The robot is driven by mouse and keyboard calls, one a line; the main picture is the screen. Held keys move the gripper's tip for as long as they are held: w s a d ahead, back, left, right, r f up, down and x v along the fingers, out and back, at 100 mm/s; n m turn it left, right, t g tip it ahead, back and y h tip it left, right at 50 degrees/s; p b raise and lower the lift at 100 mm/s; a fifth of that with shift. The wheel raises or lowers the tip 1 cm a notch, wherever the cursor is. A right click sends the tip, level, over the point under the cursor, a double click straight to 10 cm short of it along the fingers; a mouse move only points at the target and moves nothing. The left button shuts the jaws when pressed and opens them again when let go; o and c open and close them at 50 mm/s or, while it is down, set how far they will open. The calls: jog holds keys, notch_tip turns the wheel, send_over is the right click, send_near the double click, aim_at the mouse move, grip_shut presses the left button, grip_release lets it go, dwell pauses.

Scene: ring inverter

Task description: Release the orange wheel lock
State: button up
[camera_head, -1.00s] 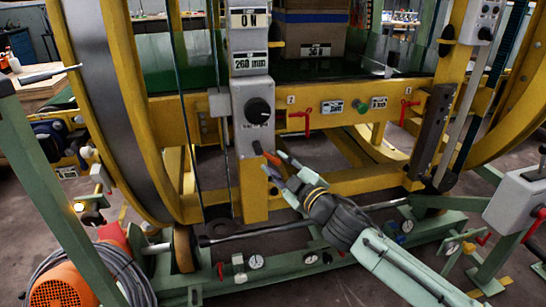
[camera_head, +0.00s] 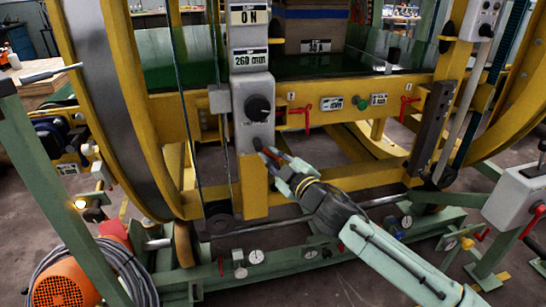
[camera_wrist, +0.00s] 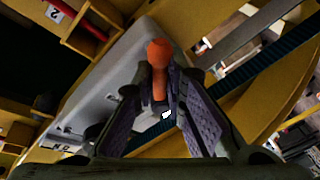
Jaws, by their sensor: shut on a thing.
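The orange wheel lock is a short lever with a rounded knob (camera_wrist: 159,52). It sits at the lower edge of the grey control box (camera_head: 254,108) on the yellow frame. In the wrist view it stands between my two fingers, with the knob showing beyond their tips. My gripper (camera_head: 269,154) reaches in from the lower right and is shut on the lever; in the wrist view my gripper (camera_wrist: 158,88) has a finger on each side of it. In the head view the lever is small and mostly hidden by my fingers.
Red-handled valves (camera_head: 301,107) sit on the yellow crossbar to the right. A large yellow ring (camera_head: 122,110) rises on the left. An orange motor (camera_head: 66,284) stands at lower left. A green base beam with gauges (camera_head: 256,257) runs below my gripper.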

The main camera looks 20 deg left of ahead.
grip_shut()
jog(key=shift+w+d+r+n+h+p, duration=0.15)
jog(key=shift+r+n+p, duration=0.1)
jog(key=shift+n, duration=0.2)
jog(key=shift+s+d+r+n+h+p, duration=0.1)
jog(key=shift+r+n+h+p, duration=0.1)
jog(key=shift+n, duration=0.25)
jog(key=shift+w+d+r+n+h+p, duration=0.15)
jog(key=shift+n+h+p, duration=0.1)
jog(key=shift+n, duration=0.3)
jog(key=shift+a+r+n+h+p, duration=0.1)
jog(key=shift+r+n+p, duration=0.1)
jog(key=shift+n, duration=0.35)
jog(key=o, duration=0.7)
grip_release()
jog(key=v, duration=1.2)
jog(key=shift+w+d, duration=0.1)
jog(key=shift+d, duration=0.05)
